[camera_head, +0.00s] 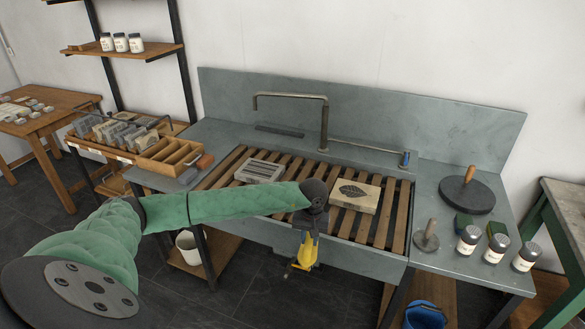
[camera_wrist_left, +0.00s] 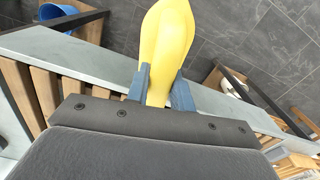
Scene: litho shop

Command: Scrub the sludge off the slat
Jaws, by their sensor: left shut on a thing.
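My left gripper (camera_head: 304,243) hangs in front of the sink's front edge, pointing down, shut on a yellow thing. In the left wrist view its two blue-grey fingers (camera_wrist_left: 161,88) clasp this smooth, rounded yellow thing (camera_wrist_left: 167,40). The yellow thing also shows in the head view (camera_head: 308,254); I cannot tell whether it is a scrubbing tool. Wooden slats (camera_head: 216,172) lie across the sink, and their near ends also show in the left wrist view (camera_wrist_left: 45,90). My arm hides part of them. I cannot make out sludge on any slat. My right gripper is not in view.
On the slats lie a grey block (camera_head: 260,171) and a stone with a leaf picture (camera_head: 355,195). A tap (camera_head: 324,120) rises behind. Jars (camera_head: 467,240) and a round dark disc (camera_head: 467,194) stand on the right counter. A blue bucket (camera_head: 425,315) is below.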

